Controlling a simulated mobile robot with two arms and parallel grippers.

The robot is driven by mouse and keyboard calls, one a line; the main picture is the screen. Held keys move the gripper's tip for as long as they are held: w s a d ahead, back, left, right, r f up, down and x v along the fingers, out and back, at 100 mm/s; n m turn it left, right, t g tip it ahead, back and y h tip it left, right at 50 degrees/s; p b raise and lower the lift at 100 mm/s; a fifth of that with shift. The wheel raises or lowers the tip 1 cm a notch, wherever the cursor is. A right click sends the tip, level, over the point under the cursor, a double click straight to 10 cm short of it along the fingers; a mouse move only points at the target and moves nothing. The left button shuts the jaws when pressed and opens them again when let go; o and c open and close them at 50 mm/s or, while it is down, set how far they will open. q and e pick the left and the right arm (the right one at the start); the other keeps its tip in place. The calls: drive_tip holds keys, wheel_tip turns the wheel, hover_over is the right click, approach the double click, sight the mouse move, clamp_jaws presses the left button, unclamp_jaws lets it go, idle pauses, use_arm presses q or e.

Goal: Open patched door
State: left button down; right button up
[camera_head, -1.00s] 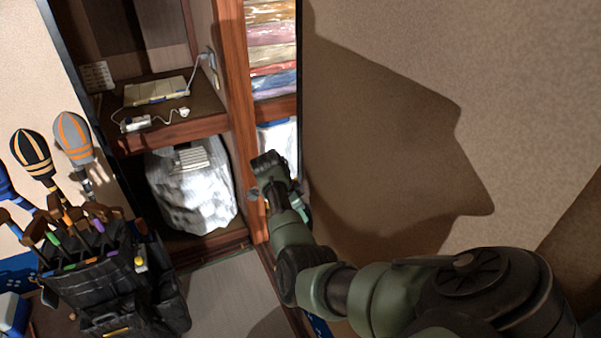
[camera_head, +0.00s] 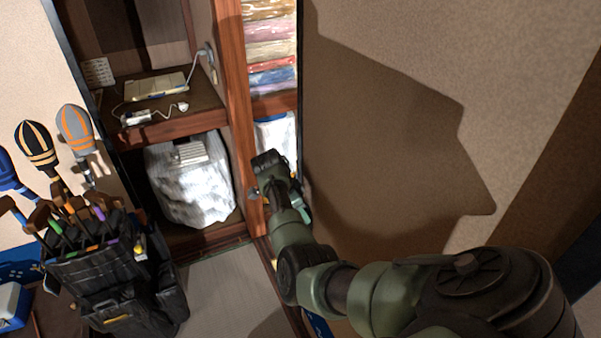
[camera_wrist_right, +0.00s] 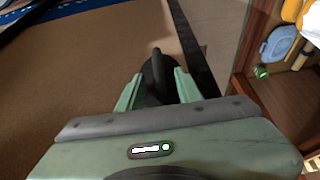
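The door is a large plain tan panel (camera_head: 390,120) filling the right of the head view, with a dark shadow across it. Its dark edge stands beside a narrow opening onto shelves. No patch shows clearly. My right gripper (camera_head: 268,165) is at this edge in the head view. In the right wrist view, the two pale green fingers (camera_wrist_right: 158,88) flank a dark rounded handle (camera_wrist_right: 157,66) near the door's black edge strip, with no clear gap beside it. The fingertips are partly hidden. My left gripper is in neither view.
A wooden post (camera_head: 236,100) stands left of the opening. Folded cloths (camera_head: 271,50) are stacked behind it. A shelf to the left holds a pale device (camera_head: 155,87), with a white bag (camera_head: 190,185) below. A black tool bag (camera_head: 115,280) stands at lower left, beside bare floor.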

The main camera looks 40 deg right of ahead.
drive_tip(key=shift+a+r, duration=0.1)
drive_tip(key=shift+r, duration=0.05)
drive_tip(key=s+b+v, duration=0.1)
drive_tip(key=v, duration=0.6)
drive_tip(key=shift+w+r+b, duration=0.25)
drive_tip(key=shift+w+b, duration=0.05)
drive_tip(key=shift+w, duration=0.25)
drive_tip(key=shift+a+f, duration=0.1)
